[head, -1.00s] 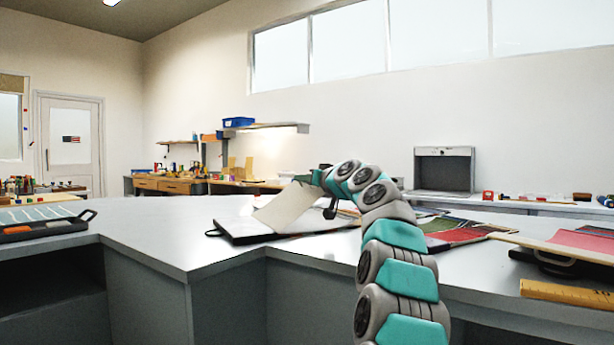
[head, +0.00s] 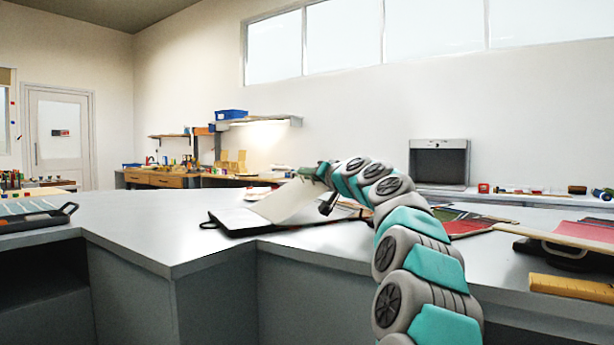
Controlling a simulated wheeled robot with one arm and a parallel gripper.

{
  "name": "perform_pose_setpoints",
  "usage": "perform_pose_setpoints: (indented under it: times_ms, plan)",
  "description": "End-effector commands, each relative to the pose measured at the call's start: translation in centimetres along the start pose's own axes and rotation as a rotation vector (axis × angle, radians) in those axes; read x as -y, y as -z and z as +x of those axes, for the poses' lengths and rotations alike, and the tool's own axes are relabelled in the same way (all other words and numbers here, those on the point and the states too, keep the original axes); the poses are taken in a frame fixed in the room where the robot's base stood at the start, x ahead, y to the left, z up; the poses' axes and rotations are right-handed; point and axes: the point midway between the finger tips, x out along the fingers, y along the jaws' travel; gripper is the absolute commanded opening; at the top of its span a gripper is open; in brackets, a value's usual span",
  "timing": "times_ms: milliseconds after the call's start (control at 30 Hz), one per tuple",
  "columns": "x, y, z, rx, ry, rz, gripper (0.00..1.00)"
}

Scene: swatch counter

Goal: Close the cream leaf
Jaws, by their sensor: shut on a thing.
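The cream leaf (head: 288,203) is a pale sheet tilted up over a dark-edged swatch book (head: 238,220) on the grey counter. My gripper (head: 313,173) is at the leaf's raised upper edge and is shut on it. The fingertips are small and partly hidden by the leaf and my wrist. The leaf slopes from the gripper down to the left, and a pale surface of the book shows to its left. My arm reaches in from the lower right and covers part of the counter behind the book.
Colored swatches (head: 466,226) lie right of my arm. A red-topped board (head: 585,236) and a yellow ruler (head: 570,287) are at the right. A black-handled tray (head: 38,221) is on the left counter. The counter between that tray and the book is clear.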

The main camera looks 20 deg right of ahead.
Motion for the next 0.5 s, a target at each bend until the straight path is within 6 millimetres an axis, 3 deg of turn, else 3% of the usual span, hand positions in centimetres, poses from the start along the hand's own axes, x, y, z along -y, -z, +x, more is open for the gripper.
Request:
perform_pose_setpoints:
  times_ms: [33,233,500]
  plan:
    - [-0.03,0.22,-0.11,-0.004,-0.001,0.0,0.17]
    - [-0.03,0.15,-0.07,-0.003,-0.001,0.0,0.38]
    - [-0.03,0.08,-0.07,-0.002,0.0,-0.001,0.38]
